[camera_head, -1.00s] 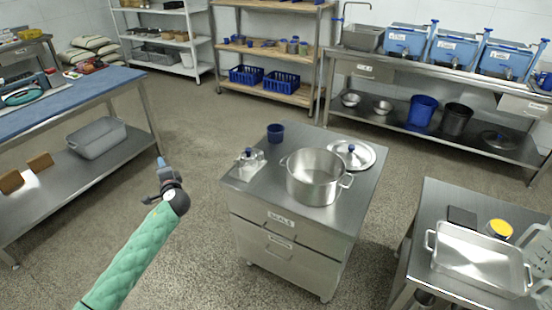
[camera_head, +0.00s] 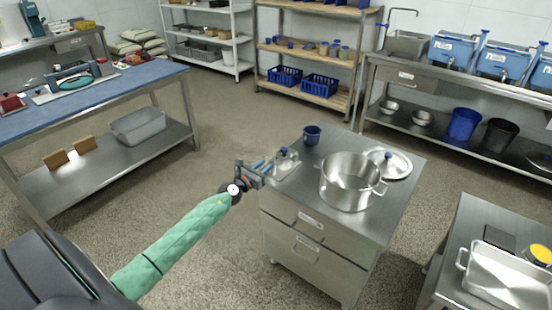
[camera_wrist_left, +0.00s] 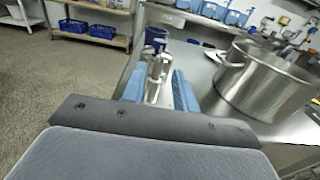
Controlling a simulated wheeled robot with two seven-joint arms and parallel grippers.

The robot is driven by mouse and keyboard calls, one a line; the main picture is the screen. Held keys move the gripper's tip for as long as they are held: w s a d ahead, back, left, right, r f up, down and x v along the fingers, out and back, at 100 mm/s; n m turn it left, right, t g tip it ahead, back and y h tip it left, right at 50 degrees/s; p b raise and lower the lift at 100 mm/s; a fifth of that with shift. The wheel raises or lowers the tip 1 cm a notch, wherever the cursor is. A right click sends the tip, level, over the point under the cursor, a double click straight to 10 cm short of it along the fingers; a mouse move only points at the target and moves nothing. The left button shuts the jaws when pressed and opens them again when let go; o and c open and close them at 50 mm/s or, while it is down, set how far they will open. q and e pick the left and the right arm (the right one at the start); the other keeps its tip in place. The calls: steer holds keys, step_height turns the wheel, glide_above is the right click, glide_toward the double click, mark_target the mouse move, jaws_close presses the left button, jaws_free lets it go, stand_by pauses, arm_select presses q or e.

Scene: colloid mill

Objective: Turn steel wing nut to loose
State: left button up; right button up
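A small steel device with a blue top (camera_head: 285,157) stands at the left edge of the steel cabinet top. My left gripper (camera_head: 268,167) is just left of it, reaching in over the cabinet's edge. In the left wrist view, my gripper's two blue fingers (camera_wrist_left: 158,92) are apart, with upright steel parts of the device (camera_wrist_left: 156,72) showing between and beyond them. I cannot tell whether the fingers touch it. A wing nut cannot be clearly made out on the device. My right gripper is not in view.
A large steel pot (camera_head: 348,182) stands right of the device, with a lid (camera_head: 390,163) behind it and a blue cup (camera_head: 312,134) at the back. A blue-topped workbench (camera_head: 110,90) is at the left. A steel tray (camera_head: 505,280) is at the lower right.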

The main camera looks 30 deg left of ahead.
mark_target(275, 157)
arm_select(q)
steer(key=w, duration=0.6)
steer(key=shift+d, duration=0.15)
steer(key=shift+w+d, duration=0.1)
steer(key=shift+w, duration=0.55)
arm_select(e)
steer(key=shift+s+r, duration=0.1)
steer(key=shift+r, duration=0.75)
arm_select(q)
jaws_close()
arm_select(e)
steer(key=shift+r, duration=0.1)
